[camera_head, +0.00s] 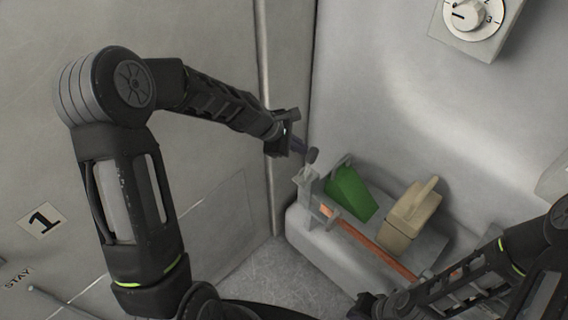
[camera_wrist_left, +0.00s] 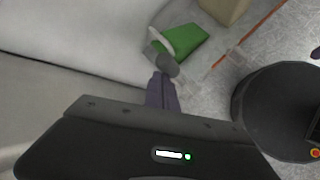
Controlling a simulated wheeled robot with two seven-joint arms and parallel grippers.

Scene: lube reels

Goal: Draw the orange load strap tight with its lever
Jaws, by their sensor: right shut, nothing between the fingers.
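The orange load strap (camera_head: 372,244) runs along the front of a grey pallet or bin (camera_head: 316,241). A pale ratchet bracket (camera_head: 308,187) stands at its left end. A dark grey round knob (camera_head: 311,156), seemingly the lever's end, sits above the bracket; it also shows in the left wrist view (camera_wrist_left: 167,65). My left gripper (camera_head: 300,147) is at this knob, its purple fingers (camera_wrist_left: 162,92) close together with tips against or just behind it. Whether they grip it is unclear. My right gripper (camera_head: 366,305) is shut and empty, low in front of the pallet.
Grey walls rise close behind and to the left. A dial box (camera_head: 475,22) hangs on the back wall. Bare floor (camera_head: 270,270) lies in front.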

